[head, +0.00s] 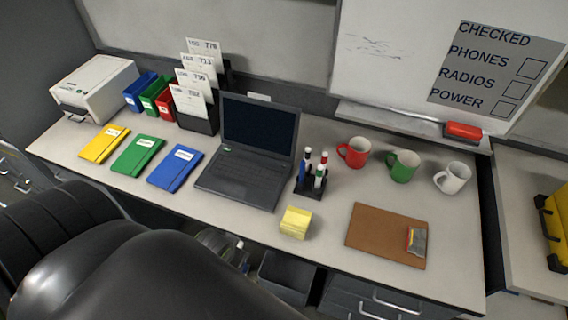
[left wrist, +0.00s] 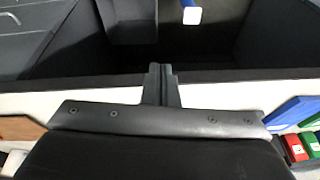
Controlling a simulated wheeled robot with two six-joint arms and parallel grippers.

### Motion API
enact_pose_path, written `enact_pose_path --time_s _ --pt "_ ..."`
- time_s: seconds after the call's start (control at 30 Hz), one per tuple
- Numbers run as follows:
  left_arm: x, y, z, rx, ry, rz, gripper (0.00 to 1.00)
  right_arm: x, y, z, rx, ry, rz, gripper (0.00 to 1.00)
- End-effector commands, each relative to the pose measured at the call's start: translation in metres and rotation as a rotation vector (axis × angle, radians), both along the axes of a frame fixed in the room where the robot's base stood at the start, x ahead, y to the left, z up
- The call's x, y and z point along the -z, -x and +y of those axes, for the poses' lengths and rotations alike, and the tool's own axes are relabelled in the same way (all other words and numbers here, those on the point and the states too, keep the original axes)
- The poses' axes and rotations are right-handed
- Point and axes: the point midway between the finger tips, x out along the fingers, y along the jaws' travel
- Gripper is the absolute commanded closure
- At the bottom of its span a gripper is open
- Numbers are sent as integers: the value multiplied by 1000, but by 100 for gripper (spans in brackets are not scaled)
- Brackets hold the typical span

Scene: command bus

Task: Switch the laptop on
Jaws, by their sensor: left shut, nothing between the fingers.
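The laptop (head: 244,178) stands open on the desk, left of the middle in the head view. Its screen (head: 260,126) is dark. A small green mark shows at the left of its keyboard deck, too small to make out. In the left wrist view my left gripper (left wrist: 162,85) is shut and empty, its fingers in front of the pale desk edge. The laptop cannot be made out there; the gripper's dark body covers much of the picture. I cannot make out the left gripper in the head view. My right gripper is in neither view.
Yellow, green and blue notebooks (head: 175,167) lie left of the laptop. A card rack (head: 198,118) stands behind them. A pen holder (head: 308,188) stands close right of the laptop, with yellow notes (head: 295,222) in front. Several mugs and a brown board (head: 375,236) are farther right.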

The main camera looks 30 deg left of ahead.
Motion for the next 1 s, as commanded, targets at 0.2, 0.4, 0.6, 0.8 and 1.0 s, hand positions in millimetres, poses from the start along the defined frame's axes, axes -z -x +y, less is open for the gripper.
enact_pose_path --time_s 0.2,0.4,0.6,0.8,1.0 --pt "-63 -52 -7 -234 156 -128 100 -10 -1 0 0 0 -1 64" --pt "-68 -105 -7 -485 339 -200 100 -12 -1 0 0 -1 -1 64" --pt "-68 -162 1 -759 532 -245 100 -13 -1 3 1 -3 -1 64" --pt "-71 -220 15 -1057 737 -272 100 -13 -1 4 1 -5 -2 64" --pt "-81 -278 37 -1369 954 -286 100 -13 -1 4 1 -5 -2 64"
